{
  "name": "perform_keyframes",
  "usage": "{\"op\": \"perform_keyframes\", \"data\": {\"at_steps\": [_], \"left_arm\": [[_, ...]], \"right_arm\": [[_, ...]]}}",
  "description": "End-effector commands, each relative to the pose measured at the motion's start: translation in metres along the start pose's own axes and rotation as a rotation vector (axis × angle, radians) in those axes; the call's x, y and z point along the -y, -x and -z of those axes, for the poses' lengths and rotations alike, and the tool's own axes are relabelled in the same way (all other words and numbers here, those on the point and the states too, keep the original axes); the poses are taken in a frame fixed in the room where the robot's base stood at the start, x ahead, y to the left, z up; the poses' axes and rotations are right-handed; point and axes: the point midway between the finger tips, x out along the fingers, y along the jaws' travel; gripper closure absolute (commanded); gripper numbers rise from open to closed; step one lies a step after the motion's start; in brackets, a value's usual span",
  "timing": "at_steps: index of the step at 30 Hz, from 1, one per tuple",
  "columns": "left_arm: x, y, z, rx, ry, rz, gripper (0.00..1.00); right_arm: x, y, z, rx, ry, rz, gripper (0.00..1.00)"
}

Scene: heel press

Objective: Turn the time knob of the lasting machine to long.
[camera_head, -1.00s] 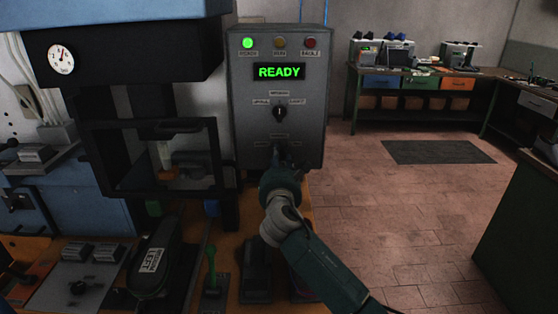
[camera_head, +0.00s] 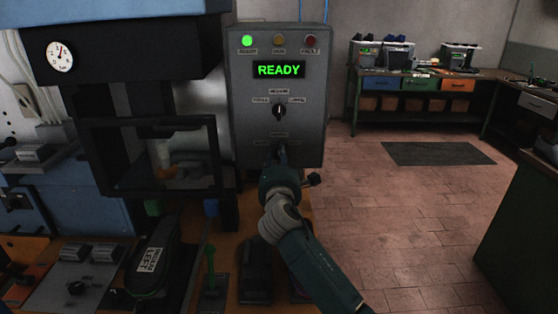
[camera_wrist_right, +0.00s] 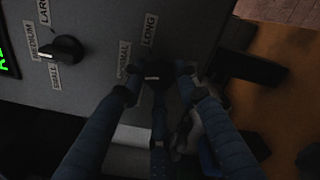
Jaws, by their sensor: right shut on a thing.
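The lasting machine's control panel (camera_head: 310,120) is grey with a lit green READY display. My right gripper (camera_head: 280,158) is at the lower knob of the panel and hides most of it in the head view. In the right wrist view, the dark time knob (camera_wrist_right: 155,74) with a small white mark sits between the fingertips of my right gripper (camera_wrist_right: 157,80), which is shut on it. The LONG label (camera_wrist_right: 149,30) and NORMAL label (camera_wrist_right: 124,58) show near the knob. Where the mark points I cannot tell. My left gripper is not in view.
The upper size knob (camera_head: 279,111) sits above on the panel; it shows in the wrist view too (camera_wrist_right: 66,49). A dark shoe-shaped part (camera_head: 160,262) and a green lever (camera_head: 211,268) stand on the bench at lower left.

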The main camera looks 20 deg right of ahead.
Motion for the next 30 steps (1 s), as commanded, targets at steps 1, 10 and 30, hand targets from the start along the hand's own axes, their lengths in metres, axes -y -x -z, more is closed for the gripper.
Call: {"op": "perform_keyframes", "data": {"at_steps": [1,10,30], "left_arm": [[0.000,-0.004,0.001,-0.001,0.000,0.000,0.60],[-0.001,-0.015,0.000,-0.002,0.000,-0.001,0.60],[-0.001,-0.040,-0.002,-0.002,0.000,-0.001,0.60]], "right_arm": [[0.007,0.002,0.010,-0.015,-0.046,0.012,0.96],[0.006,0.002,0.012,-0.015,-0.332,0.015,0.96],[0.002,0.002,0.011,-0.014,-0.942,0.017,0.96]]}}
